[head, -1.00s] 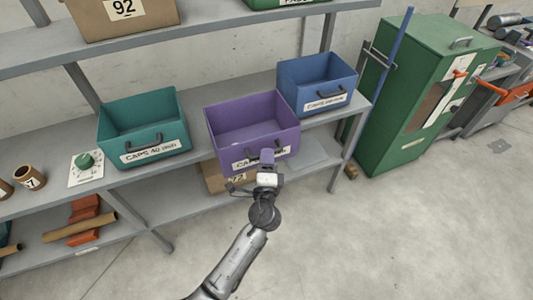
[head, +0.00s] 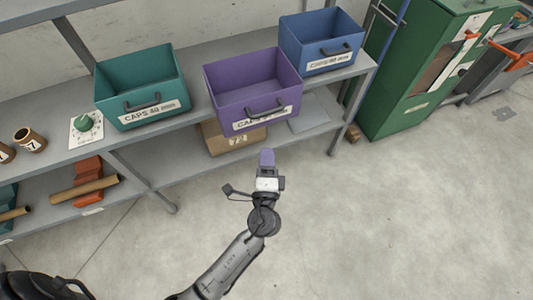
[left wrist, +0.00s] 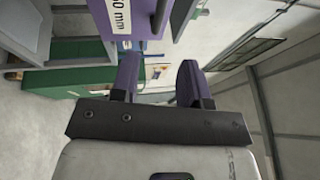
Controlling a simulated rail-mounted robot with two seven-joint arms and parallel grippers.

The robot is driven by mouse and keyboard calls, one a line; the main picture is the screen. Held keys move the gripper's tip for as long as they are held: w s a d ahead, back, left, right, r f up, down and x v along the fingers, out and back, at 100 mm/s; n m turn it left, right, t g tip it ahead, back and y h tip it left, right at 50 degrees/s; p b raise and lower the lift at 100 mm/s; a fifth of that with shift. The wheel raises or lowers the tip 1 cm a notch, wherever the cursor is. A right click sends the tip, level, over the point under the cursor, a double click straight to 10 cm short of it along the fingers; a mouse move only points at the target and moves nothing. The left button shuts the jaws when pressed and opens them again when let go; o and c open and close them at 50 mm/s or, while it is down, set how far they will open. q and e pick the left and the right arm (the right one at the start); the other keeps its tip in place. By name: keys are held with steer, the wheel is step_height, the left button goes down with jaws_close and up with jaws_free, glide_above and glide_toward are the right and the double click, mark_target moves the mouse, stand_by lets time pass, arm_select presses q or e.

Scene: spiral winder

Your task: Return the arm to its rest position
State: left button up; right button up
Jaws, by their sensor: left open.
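My left arm comes in from the bottom of the head view. My left gripper (head: 267,158) is in front of the shelf, below the purple bin (head: 240,108) and apart from it. In the left wrist view its two fingers (left wrist: 158,82) stand apart with nothing between them. The purple bin sits on the middle shelf with its handle and label facing out, and part of it shows at the top of the left wrist view (left wrist: 135,22). My right gripper does not show.
A teal bin (head: 140,98) and a blue bin (head: 322,50) stand beside the purple one. A cardboard box (head: 220,139) is on the lower shelf. A green cabinet (head: 410,95) stands right. The floor (head: 370,220) in front is clear.

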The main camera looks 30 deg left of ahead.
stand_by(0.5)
arm_select(q)
steer(key=s+a+f+n+g+h, duration=0.35)
steer(key=s+f+n+g, duration=0.3)
steer(key=n+g, duration=0.4)
steer(key=s+a+f+g+h+p, duration=0.1)
steer(key=s+f+g+h+p, duration=0.15)
steer(key=s, duration=0.75)
steer(key=s+f+g+h+p, duration=0.1)
steer(key=s+h, duration=0.2)
steer(key=s, duration=0.6)
step_height(320, 180, up, 38)
steer(key=p, duration=3.7)
steer(key=shift+n, duration=0.45)
